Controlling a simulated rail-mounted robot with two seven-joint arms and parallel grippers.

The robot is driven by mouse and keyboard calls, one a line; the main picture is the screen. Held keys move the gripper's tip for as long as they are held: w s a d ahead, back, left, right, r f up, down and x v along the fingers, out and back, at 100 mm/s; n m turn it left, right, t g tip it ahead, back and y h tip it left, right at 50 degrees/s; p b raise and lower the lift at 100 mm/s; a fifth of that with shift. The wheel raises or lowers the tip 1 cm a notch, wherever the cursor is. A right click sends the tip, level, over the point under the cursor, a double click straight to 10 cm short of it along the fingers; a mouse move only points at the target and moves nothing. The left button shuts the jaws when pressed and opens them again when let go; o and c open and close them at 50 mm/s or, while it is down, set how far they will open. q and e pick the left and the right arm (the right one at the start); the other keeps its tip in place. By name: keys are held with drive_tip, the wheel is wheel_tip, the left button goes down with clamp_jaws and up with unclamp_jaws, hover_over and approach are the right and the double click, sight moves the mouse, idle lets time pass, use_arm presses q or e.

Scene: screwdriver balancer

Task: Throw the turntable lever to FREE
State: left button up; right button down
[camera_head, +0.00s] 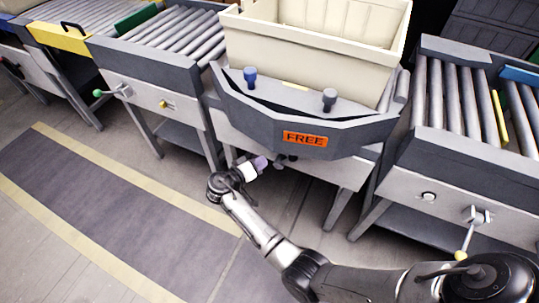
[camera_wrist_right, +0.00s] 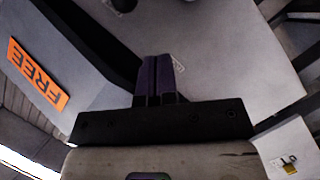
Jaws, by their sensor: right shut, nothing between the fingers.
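The turntable (camera_head: 350,140) has a dark grey front rim with an orange FREE sign (camera_head: 305,139). The sign also shows at the left of the right wrist view (camera_wrist_right: 38,75). My right gripper (camera_head: 262,163) is below the rim, left of the sign, at the light grey front panel. Its purple fingers (camera_wrist_right: 158,78) are shut together with nothing between them. A small dark part (camera_head: 284,160) shows just right of the fingertips; I cannot tell whether it is the turntable lever. A dark round knob (camera_wrist_right: 124,4) is at the top edge of the wrist view, apart from the fingers. My left gripper is out of view.
A cream crate (camera_head: 315,50) stands on the turntable. Roller conveyors stand left (camera_head: 165,45) and right (camera_head: 465,95); the right one has a yellow-tipped lever (camera_head: 464,245). The floor at left is clear.

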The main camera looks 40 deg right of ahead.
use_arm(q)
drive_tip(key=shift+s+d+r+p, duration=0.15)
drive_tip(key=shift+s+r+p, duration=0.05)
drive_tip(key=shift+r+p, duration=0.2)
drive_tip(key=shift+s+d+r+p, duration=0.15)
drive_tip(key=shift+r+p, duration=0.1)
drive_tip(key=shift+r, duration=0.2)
use_arm(e)
drive_tip(key=v, duration=0.5)
drive_tip(key=shift+s+a+f, duration=0.15)
drive_tip(key=shift+s+a, duration=0.15)
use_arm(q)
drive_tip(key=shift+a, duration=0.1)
